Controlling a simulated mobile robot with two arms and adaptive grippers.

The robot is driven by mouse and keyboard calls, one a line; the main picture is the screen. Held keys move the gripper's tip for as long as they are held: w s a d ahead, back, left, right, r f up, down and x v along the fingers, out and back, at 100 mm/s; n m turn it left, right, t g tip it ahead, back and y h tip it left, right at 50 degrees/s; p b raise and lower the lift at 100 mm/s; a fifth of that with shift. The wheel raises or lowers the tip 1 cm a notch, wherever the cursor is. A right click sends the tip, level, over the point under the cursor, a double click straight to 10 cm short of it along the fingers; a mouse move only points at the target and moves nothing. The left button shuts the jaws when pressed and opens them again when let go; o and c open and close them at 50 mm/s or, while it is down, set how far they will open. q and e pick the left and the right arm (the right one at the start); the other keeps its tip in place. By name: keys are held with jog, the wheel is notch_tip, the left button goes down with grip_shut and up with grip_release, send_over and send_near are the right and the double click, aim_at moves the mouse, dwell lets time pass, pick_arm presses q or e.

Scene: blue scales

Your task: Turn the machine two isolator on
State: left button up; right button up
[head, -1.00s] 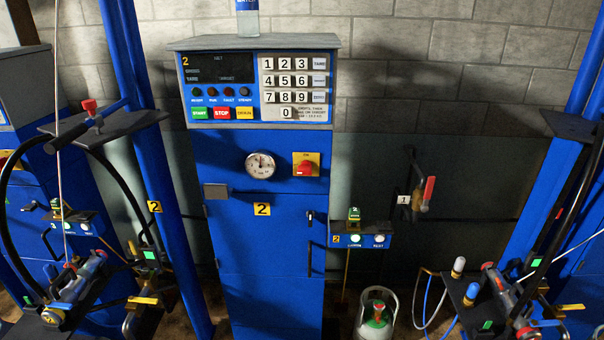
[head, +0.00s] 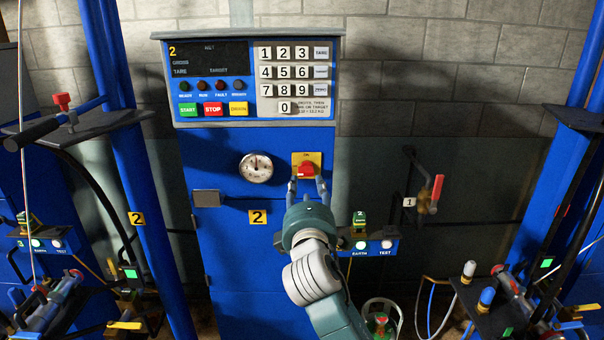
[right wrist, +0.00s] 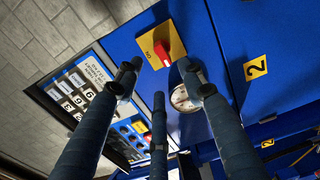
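The machine two isolator (head: 306,169) is a red knob on a yellow plate on the front of the blue cabinet (head: 225,260) marked 2. It also shows in the right wrist view (right wrist: 162,50), with "ON" lettered on its plate. My right gripper (head: 307,187) reaches up from below, its fingers spread and empty around the lower part of the plate in the head view. In the right wrist view the open fingers (right wrist: 160,76) point at the plate, with the knob beyond them; I cannot tell whether they touch it. The display (head: 210,60) above is dark. My left gripper is out of view.
A round gauge (head: 256,168) sits left of the isolator. The keypad panel (head: 295,80) is above. An earth and test box (head: 372,243) projects at the cabinet's right side, close to my right arm. A red-handled valve (head: 433,190) is on the wall.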

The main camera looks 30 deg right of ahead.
aim_at(305, 172)
jog(key=p+x, duration=0.1)
jog(key=x, duration=0.7)
jog(key=shift+w+d+p, duration=0.1)
jog(key=shift+w+p, duration=0.25)
jog(key=shift+p, duration=0.05)
jog(key=shift+x, duration=0.85)
jog(key=shift+c, duration=0.2)
grip_shut()
